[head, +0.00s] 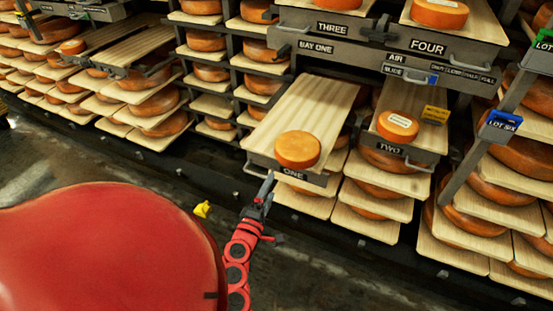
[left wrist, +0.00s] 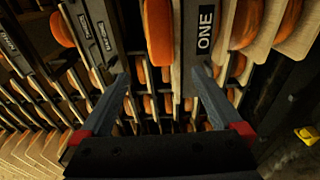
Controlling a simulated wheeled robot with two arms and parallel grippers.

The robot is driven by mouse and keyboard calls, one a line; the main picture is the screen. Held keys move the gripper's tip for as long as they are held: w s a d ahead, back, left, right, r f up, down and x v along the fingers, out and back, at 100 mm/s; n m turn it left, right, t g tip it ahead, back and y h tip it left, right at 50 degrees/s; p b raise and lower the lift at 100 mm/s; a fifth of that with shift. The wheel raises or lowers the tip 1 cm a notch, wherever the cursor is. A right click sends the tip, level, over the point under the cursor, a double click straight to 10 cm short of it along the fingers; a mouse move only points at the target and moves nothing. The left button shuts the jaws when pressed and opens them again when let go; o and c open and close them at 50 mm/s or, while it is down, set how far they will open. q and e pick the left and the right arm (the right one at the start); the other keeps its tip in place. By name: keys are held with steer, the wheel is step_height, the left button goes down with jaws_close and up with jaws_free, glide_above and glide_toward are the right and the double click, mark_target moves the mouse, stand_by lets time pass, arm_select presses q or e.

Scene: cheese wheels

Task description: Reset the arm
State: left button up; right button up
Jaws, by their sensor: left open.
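My left gripper (head: 266,186) is raised just in front of the shelf labelled ONE in the head view, on my red arm. In the left wrist view its two grey fingers (left wrist: 162,78) are spread apart with nothing held between them. An orange cheese wheel (head: 298,149) lies on the wooden board (head: 309,108) of shelf ONE, beyond the gripper and apart from it. The wheel (left wrist: 159,32) and the ONE label (left wrist: 205,30) also show past the fingertips in the left wrist view. My right gripper is in neither view.
Shelf TWO (head: 404,150), with a smaller labelled wheel (head: 397,126), stands to the right. Drawers THREE and FOUR (head: 425,48) are above. Racks of cheese wheels fill the back. A small yellow object (head: 203,209) is on the left, near the dark floor (head: 60,165), which is largely open.

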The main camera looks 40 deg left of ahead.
arm_select(q)
steer(key=b+v, duration=0.1)
steer(key=v, duration=0.3)
steer(key=shift+s+d, duration=0.15)
steer(key=shift+s, duration=0.25)
